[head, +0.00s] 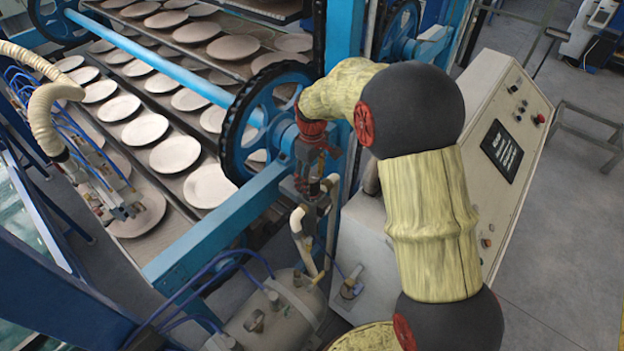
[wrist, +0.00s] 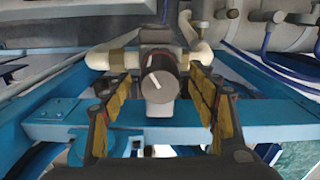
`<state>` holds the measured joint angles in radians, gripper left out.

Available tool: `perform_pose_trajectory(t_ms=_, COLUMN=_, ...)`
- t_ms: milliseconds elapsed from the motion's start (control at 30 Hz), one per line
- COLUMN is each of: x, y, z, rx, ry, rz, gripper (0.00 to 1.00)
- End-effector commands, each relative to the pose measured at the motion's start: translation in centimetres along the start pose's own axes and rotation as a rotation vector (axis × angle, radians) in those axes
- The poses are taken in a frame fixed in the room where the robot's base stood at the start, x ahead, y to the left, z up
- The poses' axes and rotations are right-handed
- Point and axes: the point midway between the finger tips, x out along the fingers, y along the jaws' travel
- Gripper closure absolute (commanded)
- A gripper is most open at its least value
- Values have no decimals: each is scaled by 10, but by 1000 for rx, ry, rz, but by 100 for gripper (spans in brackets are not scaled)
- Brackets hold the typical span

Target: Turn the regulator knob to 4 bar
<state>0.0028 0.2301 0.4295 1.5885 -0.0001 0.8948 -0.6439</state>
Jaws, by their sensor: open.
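The regulator knob (wrist: 160,86) is in the middle of the wrist view, a dark round knob with a grey face. A white pointer line on its face points up and slightly left. No scale or bar figures can be read. My gripper (wrist: 164,92) is open, with one yellow-padded finger on each side of the knob. Gaps show between the pads and the knob. In the head view my gripper (head: 309,160) points down at the pipe fittings beside the blue frame. It hides the knob there.
Beige pipes (wrist: 105,59) run to both sides of the regulator. A blue beam (wrist: 60,118) lies below it in the wrist view. In the head view a tank (head: 275,315) is below, a control cabinet (head: 505,140) stands right, and a blue wheel (head: 258,120) is close left.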

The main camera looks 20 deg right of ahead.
Motion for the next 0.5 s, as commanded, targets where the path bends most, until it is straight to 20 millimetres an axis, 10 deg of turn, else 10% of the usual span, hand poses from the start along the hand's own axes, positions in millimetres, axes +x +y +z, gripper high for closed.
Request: perform_pose_trajectory(t_ms=500, x=-94, y=1, z=-1, rx=0, ry=4, rz=3, gripper=41)
